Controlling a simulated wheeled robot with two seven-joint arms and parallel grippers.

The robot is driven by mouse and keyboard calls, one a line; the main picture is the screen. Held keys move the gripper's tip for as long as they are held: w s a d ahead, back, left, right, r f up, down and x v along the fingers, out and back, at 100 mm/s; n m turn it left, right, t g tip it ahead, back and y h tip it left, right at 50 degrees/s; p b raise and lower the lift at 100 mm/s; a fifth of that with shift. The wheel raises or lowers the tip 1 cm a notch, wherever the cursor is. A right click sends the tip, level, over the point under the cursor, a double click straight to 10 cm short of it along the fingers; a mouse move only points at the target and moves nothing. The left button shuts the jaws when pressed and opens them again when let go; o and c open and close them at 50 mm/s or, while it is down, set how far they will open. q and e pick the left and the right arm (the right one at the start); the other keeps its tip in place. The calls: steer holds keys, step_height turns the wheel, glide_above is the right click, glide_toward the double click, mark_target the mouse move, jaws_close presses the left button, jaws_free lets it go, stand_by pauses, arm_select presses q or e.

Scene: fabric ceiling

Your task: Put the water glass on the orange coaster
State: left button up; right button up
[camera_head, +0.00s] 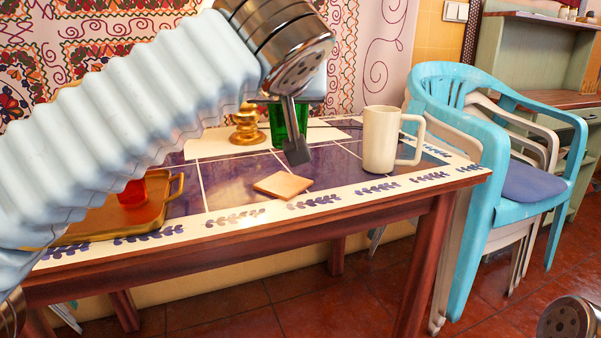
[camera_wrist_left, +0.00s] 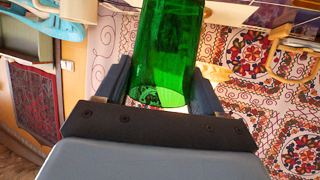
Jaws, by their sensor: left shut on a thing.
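The orange coaster (camera_head: 282,185) is a flat, light orange-tan square lying near the table's front edge. A green see-through glass (camera_head: 278,124), which I take as the water glass, is beyond the coaster. My left gripper (camera_head: 290,128) is shut on it. The left wrist view shows the glass (camera_wrist_left: 165,50) between both fingers of the left gripper (camera_wrist_left: 162,88). In the head view, one finger hides part of the glass, and I cannot tell whether its base touches the table. My right gripper is not in view.
A cream mug (camera_head: 381,140) stands right of the coaster. A gold stacked object (camera_head: 247,124) is behind, left of the glass. A brass tray (camera_head: 100,225) with a red cup (camera_head: 131,189) is at left.

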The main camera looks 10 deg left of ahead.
arm_select(q)
steer(key=w+a+f, duration=0.1)
steer(key=w+f, duration=0.3)
steer(key=w+a+f+b, duration=0.1)
steer(key=w+a+f, duration=0.1)
steer(key=w+f, duration=0.2)
steer(key=w+a+f+b, duration=0.1)
steer(key=w+f, duration=0.3)
steer(key=shift+w+a, duration=0.1)
steer(key=shift+a, duration=0.15)
steer(key=shift+f, duration=0.3)
steer(key=shift+f+b, duration=0.3)
steer(key=o, duration=1.1)
steer(key=shift+r, duration=0.1)
